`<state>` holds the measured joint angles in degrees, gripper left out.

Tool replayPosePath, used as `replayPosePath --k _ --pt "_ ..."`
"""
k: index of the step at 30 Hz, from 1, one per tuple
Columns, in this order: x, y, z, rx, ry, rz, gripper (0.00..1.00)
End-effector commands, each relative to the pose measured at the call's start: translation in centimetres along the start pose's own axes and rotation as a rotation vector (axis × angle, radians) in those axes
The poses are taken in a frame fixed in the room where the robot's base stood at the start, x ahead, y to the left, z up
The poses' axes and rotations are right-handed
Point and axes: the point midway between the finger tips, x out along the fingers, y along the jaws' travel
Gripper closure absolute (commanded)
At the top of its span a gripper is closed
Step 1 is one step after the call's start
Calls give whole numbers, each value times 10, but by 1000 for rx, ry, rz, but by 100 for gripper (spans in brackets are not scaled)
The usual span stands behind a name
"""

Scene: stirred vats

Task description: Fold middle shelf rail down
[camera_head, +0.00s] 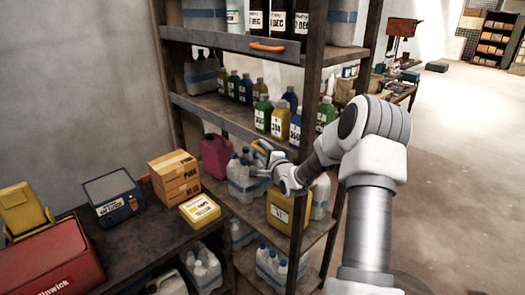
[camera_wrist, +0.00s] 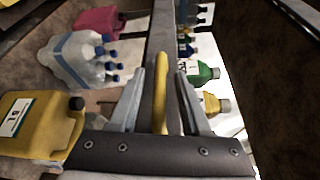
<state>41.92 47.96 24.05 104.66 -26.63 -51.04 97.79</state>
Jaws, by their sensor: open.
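The middle shelf rail (camera_head: 212,117) is a grey bar across the front of the middle shelf, below bottles on that shelf. Its yellow handle (camera_head: 261,146) is near the right end, partly hidden by my gripper (camera_head: 257,162). In the wrist view the rail (camera_wrist: 161,30) runs up the picture, and the yellow handle (camera_wrist: 160,92) stands between my two open fingers (camera_wrist: 160,74). Gaps show on both sides of the handle; the fingers are not closed on it.
The upper rail (camera_head: 230,41) has an orange handle (camera_head: 267,46). A yellow jug (camera_head: 280,208) and wrapped clear bottles (camera_head: 245,178) stand on the shelf below. A bench with a blue box (camera_head: 113,198) and cartons (camera_head: 174,176) is at left. Open floor lies right.

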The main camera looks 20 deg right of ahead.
Motion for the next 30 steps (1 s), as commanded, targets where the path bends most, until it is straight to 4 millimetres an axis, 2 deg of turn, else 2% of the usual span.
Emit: replayPosePath --k 2,9,22,30 --pt "0 0 0 0 0 0 56" --pt "0 0 0 0 0 0 100" --pt "0 2 0 -11 -1 -5 100" --pt "-1 12 2 -100 -1 -41 100"
